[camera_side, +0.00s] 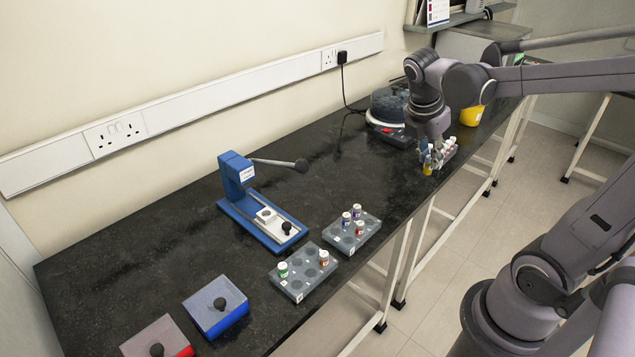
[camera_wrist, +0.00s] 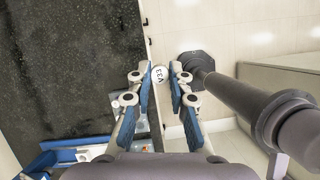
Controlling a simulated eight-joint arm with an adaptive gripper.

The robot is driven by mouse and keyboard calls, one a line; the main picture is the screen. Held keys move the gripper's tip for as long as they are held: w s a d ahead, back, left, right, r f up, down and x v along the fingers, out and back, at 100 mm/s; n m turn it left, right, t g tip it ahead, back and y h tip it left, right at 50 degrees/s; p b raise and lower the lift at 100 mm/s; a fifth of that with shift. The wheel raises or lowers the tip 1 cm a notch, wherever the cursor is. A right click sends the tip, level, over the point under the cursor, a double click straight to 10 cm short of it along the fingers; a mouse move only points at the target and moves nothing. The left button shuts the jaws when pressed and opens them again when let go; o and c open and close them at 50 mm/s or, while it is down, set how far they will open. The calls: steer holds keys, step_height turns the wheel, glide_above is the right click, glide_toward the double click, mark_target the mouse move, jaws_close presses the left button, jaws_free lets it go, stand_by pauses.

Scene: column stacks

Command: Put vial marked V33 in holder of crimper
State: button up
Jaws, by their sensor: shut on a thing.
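My gripper (camera_side: 431,152) is at the far right part of the bench, over a vial rack. In the wrist view my gripper (camera_wrist: 160,82) is shut on the vial marked V33 (camera_wrist: 158,73); its white cap with the mark shows between the fingertips. In the side view a yellow vial (camera_side: 427,167) shows at the fingertips; I cannot read its mark there. The blue crimper (camera_side: 236,180) stands mid-bench, its lever out to the right. Its holder, a light ring on a pale plate (camera_side: 266,214), looks empty.
Two grey racks with vials stand near the front edge: one at left (camera_side: 297,287), one at right (camera_side: 338,239). A blue box (camera_side: 215,318) and a red box (camera_side: 150,335) are at the near end. A hotplate (camera_side: 386,124) stands behind my gripper. Bare bench lies between.

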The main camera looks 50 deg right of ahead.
mark_target(429, 158)
step_height(429, 158, up, 5)
steer(key=shift+r, duration=0.1)
steer(key=w+a+r+n+t, duration=0.1)
steer(key=w+a+n, duration=0.1)
steer(key=w+a, duration=0.5)
steer(key=w+a+r+n, duration=0.1)
steer(key=w+a+r, duration=0.1)
steer(key=w, duration=0.8)
steer(key=w+a+f+n+t, duration=0.1)
steer(key=w+a+f+n, duration=0.1)
steer(key=w+a, duration=0.5)
steer(key=w+a+f+n, duration=0.15)
steer(key=w+a, duration=0.25)
steer(key=a, duration=0.5)
steer(key=shift+m, duration=0.25)
steer(key=shift+f, duration=8.75)
steer(key=shift+f, duration=1)
steer(key=o, duration=1.2)
